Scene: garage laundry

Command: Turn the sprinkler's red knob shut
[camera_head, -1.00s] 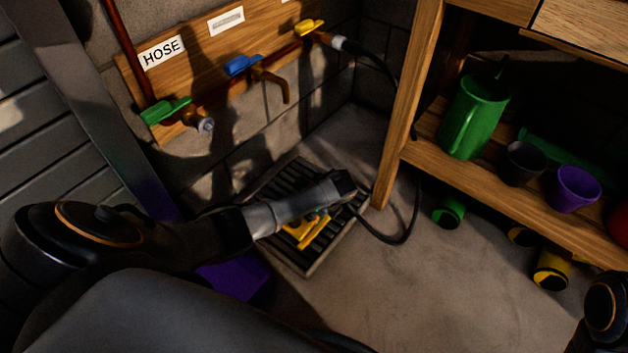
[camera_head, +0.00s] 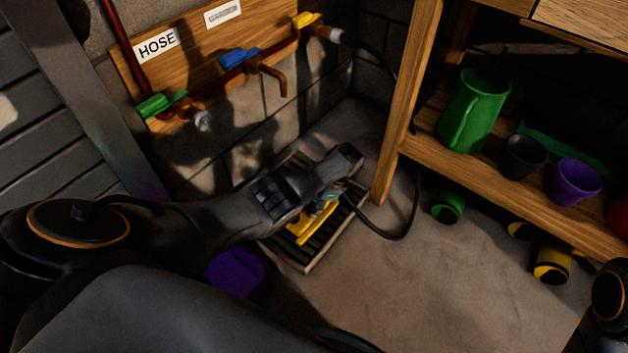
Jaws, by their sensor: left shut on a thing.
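The yellow sprinkler (camera_head: 314,224) sits on the dark slatted drain grate (camera_head: 308,266) on the floor, partly covered by my left arm. My left gripper (camera_head: 327,201) is over the sprinkler, its fingers pointing down and mostly hidden behind my wrist. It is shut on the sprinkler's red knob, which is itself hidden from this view. How far the knob is turned does not show. My right gripper is out of view; only a dark part of my right arm shows at the right edge.
A black hose (camera_head: 408,226) runs from the yellow-handled tap (camera_head: 307,20) to the grate area. Green (camera_head: 162,104) and blue (camera_head: 240,57) tap handles are on the wall. A wooden shelf (camera_head: 520,196) with pots stands right. A purple object (camera_head: 236,271) lies beside my left arm.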

